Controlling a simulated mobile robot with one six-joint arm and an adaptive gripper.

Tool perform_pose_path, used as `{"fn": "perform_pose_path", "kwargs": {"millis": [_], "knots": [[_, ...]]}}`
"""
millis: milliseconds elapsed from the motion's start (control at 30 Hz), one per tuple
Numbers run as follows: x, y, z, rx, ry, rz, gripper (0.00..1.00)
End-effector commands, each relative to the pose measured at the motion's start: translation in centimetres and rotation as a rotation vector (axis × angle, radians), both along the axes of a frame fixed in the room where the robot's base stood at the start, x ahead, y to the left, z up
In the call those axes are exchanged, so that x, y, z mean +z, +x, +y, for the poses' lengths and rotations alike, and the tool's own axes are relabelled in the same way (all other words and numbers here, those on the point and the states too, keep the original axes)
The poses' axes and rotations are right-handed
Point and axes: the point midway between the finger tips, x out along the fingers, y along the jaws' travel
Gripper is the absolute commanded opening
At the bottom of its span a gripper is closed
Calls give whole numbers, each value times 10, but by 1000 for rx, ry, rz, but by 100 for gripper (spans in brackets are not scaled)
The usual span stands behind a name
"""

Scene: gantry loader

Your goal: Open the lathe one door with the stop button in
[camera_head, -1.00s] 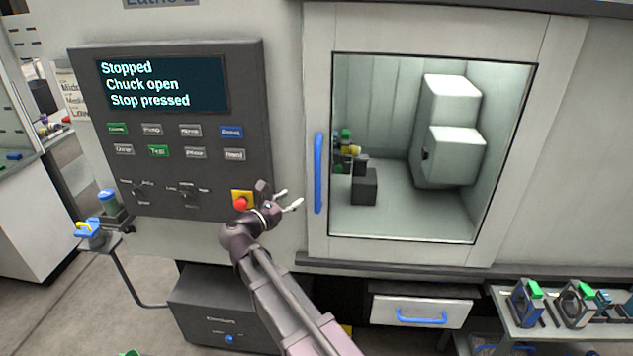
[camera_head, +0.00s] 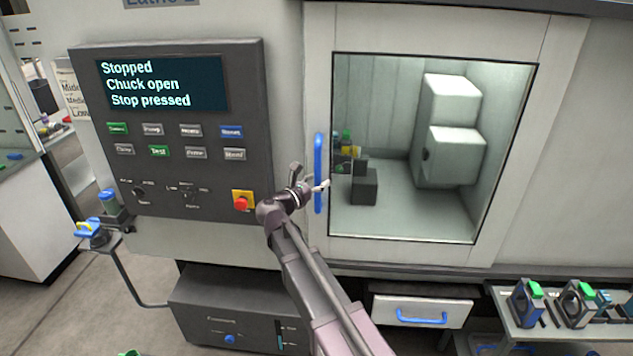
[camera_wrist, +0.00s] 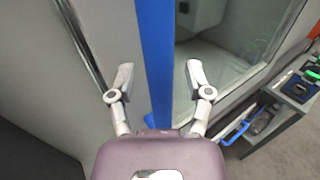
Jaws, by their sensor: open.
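The lathe door (camera_head: 420,248) is shut, with a large window and a vertical blue handle (camera_head: 318,158) on its left side. My gripper (camera_head: 312,182) is open at the handle. In the wrist view the blue handle (camera_wrist: 155,60) runs between the spread fingers of my gripper (camera_wrist: 157,78), with a gap to each finger. The red stop button (camera_head: 241,204) sits on a yellow plate at the lower right of the control panel. The panel screen (camera_head: 163,84) reads "Stopped", "Chuck open", "Stop pressed". The sign above is cut off and seems to read "Lathe 2".
A drawer (camera_head: 422,313) with a blue handle is below the door. A shelf (camera_head: 500,300) with several green-topped parts stands at the lower right. A dark box (camera_head: 240,308) lies under the panel. A small stand (camera_head: 98,240) is at the left.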

Motion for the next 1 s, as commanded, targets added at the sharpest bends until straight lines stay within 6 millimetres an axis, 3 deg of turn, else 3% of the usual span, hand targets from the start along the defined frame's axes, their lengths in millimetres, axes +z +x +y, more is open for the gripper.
{"fn": "perform_pose_path", "kwargs": {"millis": [300, 500, 533, 1000], "knots": [[0, 1, -1, 0, 0, 0, 62], [0, 1, -1, 0, 0, 0, 3], [0, 1, -1, 0, 0, 0, 0], [0, -2, -2, 10, -1, -1, 0]]}}
